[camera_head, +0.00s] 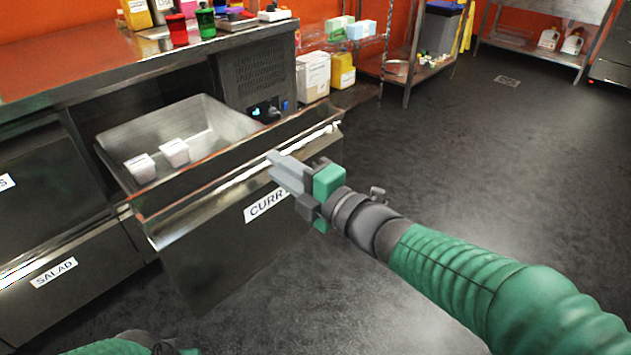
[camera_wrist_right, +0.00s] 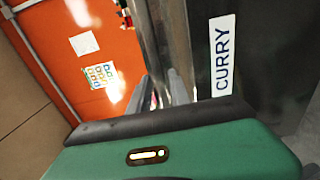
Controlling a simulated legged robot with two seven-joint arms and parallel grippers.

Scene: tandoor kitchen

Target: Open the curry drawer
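The curry drawer (camera_head: 225,255) is pulled well out, with its open metal inside (camera_head: 215,120) showing. Its front bears the CURRY label (camera_head: 265,206), partly hidden by my gripper; the label also shows in the right wrist view (camera_wrist_right: 223,57). My right gripper (camera_head: 283,170) is at the top edge of the drawer front, toward its right end. Its fingers (camera_wrist_right: 162,92) lie on either side of the metal handle rail (camera_wrist_right: 172,40) and look shut on it. My left gripper is out of view; only a bit of my left arm shows at the bottom left.
Two white containers (camera_head: 175,152) sit inside the drawer. The salad drawer (camera_head: 65,285) to the left is shut. The steel counter (camera_head: 130,70) above holds several colored items. Dark floor (camera_head: 480,150) is clear on the right, with shelving (camera_head: 415,60) behind.

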